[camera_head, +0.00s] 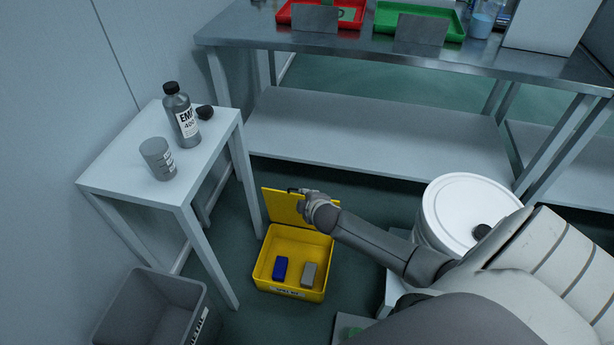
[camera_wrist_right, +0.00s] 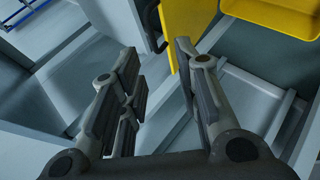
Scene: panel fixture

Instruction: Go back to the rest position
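My right arm (camera_head: 375,245) reaches in from the right in the head view. My right gripper (camera_head: 298,194) is at its end, over the raised lid (camera_head: 279,204) of a yellow box (camera_head: 292,244) on the floor. In the right wrist view my right gripper (camera_wrist_right: 157,52) has its fingers spread, with nothing held between them. The yellow lid (camera_wrist_right: 188,22) shows beyond the fingertips. From the head view I cannot tell whether the gripper touches the lid. A blue block (camera_head: 280,268) and a grey block (camera_head: 308,274) lie in the open box. My left gripper is not in view.
A small table (camera_head: 120,175) at left holds a bottle (camera_head: 180,115), a grey cup (camera_head: 158,160) and a black cap (camera_head: 204,112). A grey bin (camera_head: 150,305) stands below. A metal bench (camera_head: 350,45) with red and green trays is behind. A white drum (camera_head: 465,210) is at right.

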